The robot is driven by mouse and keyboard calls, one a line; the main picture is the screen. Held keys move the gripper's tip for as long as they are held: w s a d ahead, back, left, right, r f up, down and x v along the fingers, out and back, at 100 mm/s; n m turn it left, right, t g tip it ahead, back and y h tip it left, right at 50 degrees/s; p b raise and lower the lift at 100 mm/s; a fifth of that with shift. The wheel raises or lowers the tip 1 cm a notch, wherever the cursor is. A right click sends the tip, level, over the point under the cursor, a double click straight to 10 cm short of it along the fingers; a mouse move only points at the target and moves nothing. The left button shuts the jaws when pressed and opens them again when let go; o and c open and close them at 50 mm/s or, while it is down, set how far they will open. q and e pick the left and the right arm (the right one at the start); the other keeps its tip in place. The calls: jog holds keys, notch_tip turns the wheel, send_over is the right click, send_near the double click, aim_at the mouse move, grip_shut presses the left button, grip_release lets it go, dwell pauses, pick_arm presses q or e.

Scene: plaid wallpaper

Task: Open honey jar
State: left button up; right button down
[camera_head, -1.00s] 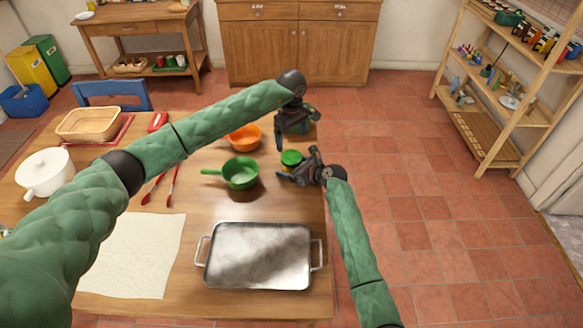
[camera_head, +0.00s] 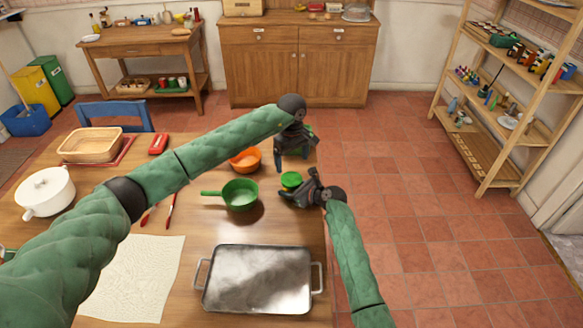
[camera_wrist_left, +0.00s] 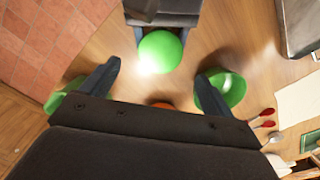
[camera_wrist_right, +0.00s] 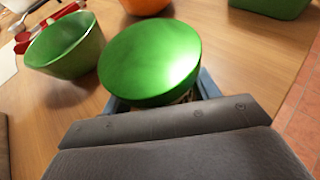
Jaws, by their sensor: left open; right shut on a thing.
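The honey jar shows mostly as its round green lid (camera_head: 291,180), near the table's right edge. The lid is on the jar; little of the body shows below it in the right wrist view (camera_wrist_right: 150,60). My right gripper (camera_head: 288,192) is shut on the jar's body, under the lid, from the right side. My left gripper (camera_head: 291,162) is open and empty, pointing down just behind the lid. In the left wrist view the lid (camera_wrist_left: 160,52) lies beyond and between the spread fingers (camera_wrist_left: 158,80), apart from them.
A green handled pot (camera_head: 240,195) stands left of the jar, with an orange bowl (camera_head: 243,160) behind it. A green container (camera_head: 308,133) is partly hidden behind my left gripper. A metal tray (camera_head: 258,250) lies in front. A white pot (camera_head: 45,190) is far left.

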aim_at(291, 178)
pick_arm(q)
jog(key=shift+w+a+m, duration=0.1)
jog(key=shift+m, duration=1.1)
jog(key=shift+f, duration=3.95)
jog(key=c, duration=1)
jog(key=n, duration=0.6)
jog(key=shift+n, duration=0.3)
jog(key=n, duration=0.6)
jog(key=shift+n, duration=0.3)
